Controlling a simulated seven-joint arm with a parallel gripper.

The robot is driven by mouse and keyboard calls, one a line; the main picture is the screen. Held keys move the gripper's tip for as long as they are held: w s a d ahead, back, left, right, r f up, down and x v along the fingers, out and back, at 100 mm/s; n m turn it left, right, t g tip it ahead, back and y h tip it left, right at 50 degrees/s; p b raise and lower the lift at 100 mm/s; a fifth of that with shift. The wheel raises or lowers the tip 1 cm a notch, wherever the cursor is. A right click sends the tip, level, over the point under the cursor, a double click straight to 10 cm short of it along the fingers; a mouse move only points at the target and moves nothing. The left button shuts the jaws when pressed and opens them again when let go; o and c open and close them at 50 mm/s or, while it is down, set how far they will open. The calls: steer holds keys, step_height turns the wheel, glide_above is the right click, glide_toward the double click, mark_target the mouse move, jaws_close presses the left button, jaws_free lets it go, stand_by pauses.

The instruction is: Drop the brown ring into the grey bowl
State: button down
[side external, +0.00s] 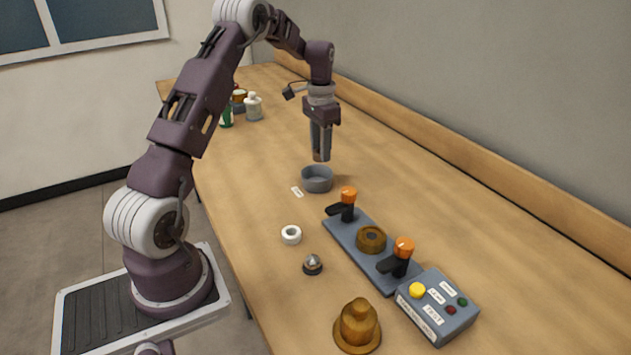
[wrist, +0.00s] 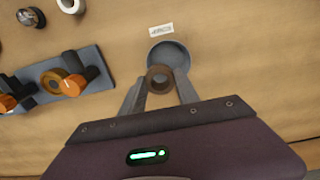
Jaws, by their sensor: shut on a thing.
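My gripper (side external: 321,154) points down above the grey bowl (side external: 317,186) in the side view. In the wrist view my gripper (wrist: 160,84) is shut on the brown ring (wrist: 160,76), which sits between the two fingertips. In that view the ring overlaps the near part of the grey bowl (wrist: 169,47). In the side view the ring (side external: 321,156) shows only as a small brown patch at the fingertips, held above the bowl with a gap. The bowl stands upright on the table, and no contents show in it.
A blue-grey fixture (side external: 350,233) with two orange-topped clamps and a brown part stands right of the bowl. Nearby are a control box (side external: 437,306), a white ring (side external: 291,234), a small dark-based part (side external: 312,264) and a brown bell-shaped part (side external: 358,327). Bottles (side external: 254,107) stand behind.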

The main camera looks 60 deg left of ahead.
steer(key=shift+f, duration=2.8)
steer(key=c, duration=0.8)
jaws_free()
step_height(320, 180, up, 7)
steer(key=shift+r, duration=0.1)
steer(key=shift+d, duration=0.1)
steer(key=s+d+r+t, duration=0.1)
steer(key=s+d+r, duration=0.2)
steer(key=d+r, duration=0.5)
steer(key=s+d+r+t, duration=0.1)
steer(key=s+d+r, duration=0.3)
steer(key=d+r, duration=0.4)
steer(key=s+d+t, duration=0.1)
steer(key=s+d, duration=0.3)
steer(key=s, duration=0.2)
steer(key=s+d+f+t, duration=0.1)
steer(key=s+d, duration=0.4)
steer(key=s, duration=0.2)
steer(key=s+d+t, duration=0.1)
steer(key=s+d, duration=0.3)
steer(key=s, duration=0.3)
steer(key=shift+d+f+t, duration=0.15)
steer(key=shift+d+t, duration=0.15)
steer(key=shift+d, duration=0.05)
